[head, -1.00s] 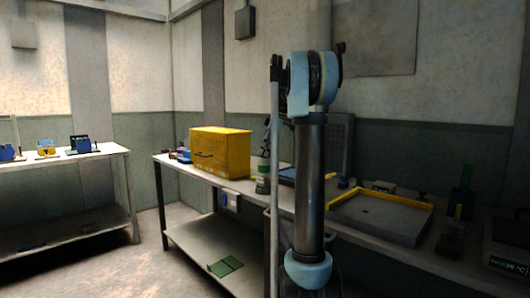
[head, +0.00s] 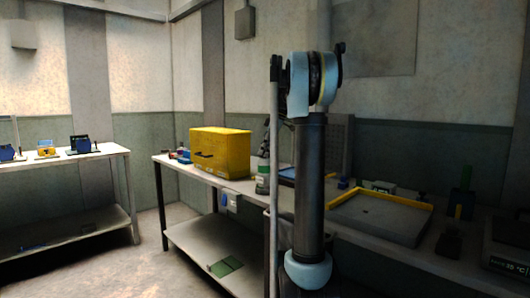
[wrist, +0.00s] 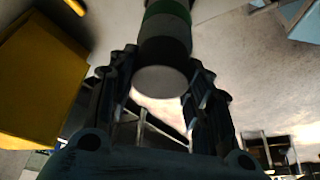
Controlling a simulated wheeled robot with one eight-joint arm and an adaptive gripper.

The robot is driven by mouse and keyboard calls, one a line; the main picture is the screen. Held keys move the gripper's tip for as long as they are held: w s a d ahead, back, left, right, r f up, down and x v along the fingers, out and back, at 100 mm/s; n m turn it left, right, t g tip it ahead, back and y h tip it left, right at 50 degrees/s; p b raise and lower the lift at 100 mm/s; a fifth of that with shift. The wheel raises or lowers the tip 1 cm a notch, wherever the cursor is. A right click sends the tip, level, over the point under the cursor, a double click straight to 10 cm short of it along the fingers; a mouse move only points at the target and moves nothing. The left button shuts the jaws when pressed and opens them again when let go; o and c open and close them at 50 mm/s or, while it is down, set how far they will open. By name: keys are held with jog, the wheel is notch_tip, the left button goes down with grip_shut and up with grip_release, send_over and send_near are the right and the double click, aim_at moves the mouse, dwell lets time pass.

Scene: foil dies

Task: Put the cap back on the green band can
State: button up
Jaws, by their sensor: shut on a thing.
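The green band can (head: 262,184) stands on the long bench, just right of the yellow box, partly behind my arm. In the wrist view its green band (wrist: 166,9) shows at the top edge. A grey round cap (wrist: 160,80) sits between my fingers, flat end towards the camera. My gripper (wrist: 163,68) is shut on the cap, one finger at each side. The cap appears in line with the can. I cannot tell whether it is seated or only held close to it. In the head view my gripper is too small and dark to make out clearly.
The yellow box (head: 221,152) stands close left of the can. A grey tray with yellow edging (head: 378,220) and several small items are to the right. A second bench (head: 62,158) stands at the far left. Floor between the benches is clear.

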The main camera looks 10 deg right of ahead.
dwell(0.8)
jog(key=o, duration=0.8)
jog(key=o, duration=0.5)
jog(key=shift+r, duration=3.45)
